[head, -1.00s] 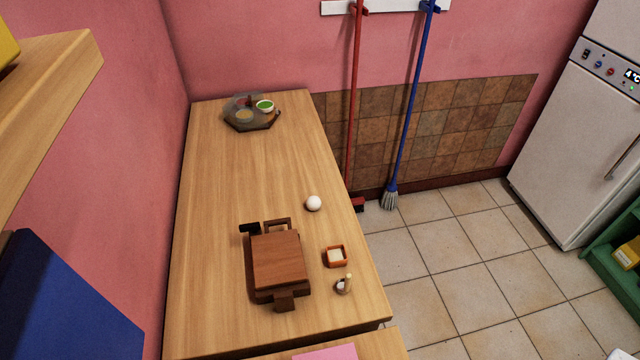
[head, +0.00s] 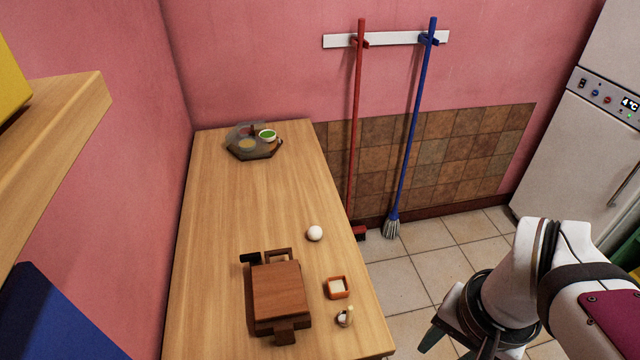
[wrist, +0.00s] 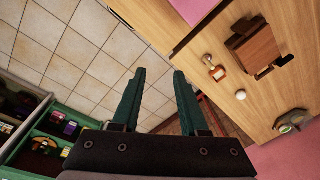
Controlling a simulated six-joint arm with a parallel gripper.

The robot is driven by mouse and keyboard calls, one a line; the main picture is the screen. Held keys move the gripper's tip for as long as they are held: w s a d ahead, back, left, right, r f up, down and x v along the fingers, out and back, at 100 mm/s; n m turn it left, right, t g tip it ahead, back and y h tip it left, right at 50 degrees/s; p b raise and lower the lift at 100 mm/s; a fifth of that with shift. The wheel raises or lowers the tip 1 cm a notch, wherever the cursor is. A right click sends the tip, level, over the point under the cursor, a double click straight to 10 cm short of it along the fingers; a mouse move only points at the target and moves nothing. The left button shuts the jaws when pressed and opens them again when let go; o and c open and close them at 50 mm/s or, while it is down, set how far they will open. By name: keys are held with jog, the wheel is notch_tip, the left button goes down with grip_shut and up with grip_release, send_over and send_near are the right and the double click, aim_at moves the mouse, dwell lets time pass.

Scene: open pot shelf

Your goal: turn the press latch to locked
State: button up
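The brown wooden press (head: 278,290) stands on the wooden table, its flat top plate down. A dark block (head: 250,258) sits at its far left corner, beside a small wooden loop (head: 278,255); a short tab juts from the near side. I cannot tell surely which part is the latch or how it is set. The press also shows in the wrist view (wrist: 258,48), at upper right. My gripper (wrist: 160,72) is open and empty, its green fingers apart above the floor. In the head view, my arm is at lower right, off the table and apart from the press.
An orange square dish (head: 337,288), a small round pot (head: 345,317) and a white ball (head: 315,233) lie right of the press. A hexagonal tray (head: 254,150) with bowls is at the table's far end. A wooden shelf (head: 60,110) overhangs at left. The table's middle is clear.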

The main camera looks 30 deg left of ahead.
jog(key=shift+o, duration=1.1)
jog(key=w+a+n+t, duration=0.1)
jog(key=w+a+n, duration=0.2)
jog(key=w+a, duration=0.3)
jog(key=a, duration=0.5)
jog(key=shift+n, duration=0.3)
jog(key=shift+o, duration=1.2)
jog(key=w+a+f+n, duration=0.1)
jog(key=a+n, duration=0.1)
jog(key=a, duration=0.8)
jog(key=shift+w+a+n+t+y, duration=0.15)
jog(key=shift+a+n+t+y, duration=0.15)
jog(key=shift+t, duration=0.1)
jog(key=shift+o, duration=1.2)
jog(key=s+a+f+n, duration=0.1)
jog(key=a+n, duration=0.1)
jog(key=a, duration=0.7)
jog(key=shift+s+f+y, duration=0.25)
jog(key=shift+f+y, duration=0.1)
jog(key=shift+y, duration=0.05)
jog(key=n, duration=0.2)
send_near(250, 256)
jog(key=shift+t+y, duration=0.3)
jog(key=shift+y, duration=0.2)
jog(key=x, duration=0.8)
jog(key=shift+s+d+f, duration=0.2)
jog(key=shift+d+f, duration=0.1)
jog(key=c, duration=1.4)
